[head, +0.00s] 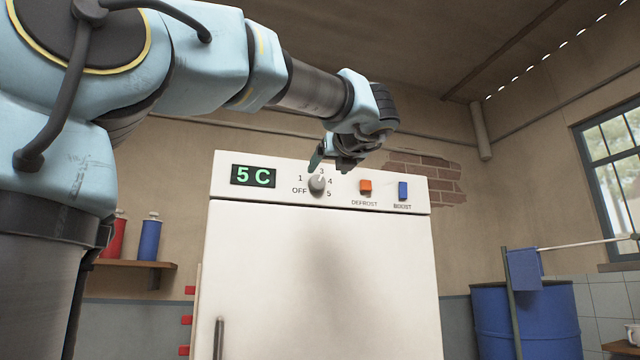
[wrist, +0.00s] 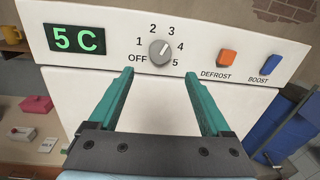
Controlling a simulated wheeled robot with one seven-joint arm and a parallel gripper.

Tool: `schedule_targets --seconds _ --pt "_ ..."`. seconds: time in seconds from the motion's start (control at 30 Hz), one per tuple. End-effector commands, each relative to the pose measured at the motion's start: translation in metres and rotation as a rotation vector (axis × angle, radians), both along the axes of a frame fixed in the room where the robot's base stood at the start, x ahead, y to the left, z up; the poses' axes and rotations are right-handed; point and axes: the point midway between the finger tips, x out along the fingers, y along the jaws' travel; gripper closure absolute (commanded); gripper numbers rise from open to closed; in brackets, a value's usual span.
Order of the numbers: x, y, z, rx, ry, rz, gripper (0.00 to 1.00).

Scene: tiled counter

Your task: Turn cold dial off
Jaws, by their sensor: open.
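The cold dial (head: 317,184) is a round grey knob on the top panel of a white fridge (head: 390,270), ringed by OFF and the numbers 1 to 5. In the wrist view the dial (wrist: 160,51) has a light mark that appears to point up and right, about between 3 and 4. The green display (head: 254,175) reads 5 C. My gripper (wrist: 158,76) is open and empty, its two teal fingers pointing toward the panel. In the wrist view the fingertips lie just below the dial, one to each side; contact is not visible.
An orange DEFROST button (head: 365,187) and a blue BOOST button (head: 403,190) sit right of the dial. A shelf (head: 134,264) with red and blue bottles is at left. A blue barrel (head: 490,320) stands at right. The panel front is otherwise clear.

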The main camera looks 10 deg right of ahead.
Motion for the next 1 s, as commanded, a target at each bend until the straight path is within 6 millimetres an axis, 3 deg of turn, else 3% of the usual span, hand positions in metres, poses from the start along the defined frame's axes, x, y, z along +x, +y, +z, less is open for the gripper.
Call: schedule_targets --seconds 0.2,0.43,0.6,0.9,1.0 --pt "0.043 0.003 0.002 -0.001 0.003 0.003 0.18" --pt "0.078 0.005 0.001 -0.002 0.003 0.002 0.18" --pt "0.089 0.005 0.0 -0.003 0.003 0.0 0.18" --pt "0.091 0.006 -0.001 -0.003 0.003 0.0 0.18" --pt "0.091 0.006 -0.001 -0.003 0.003 0.0 0.29"
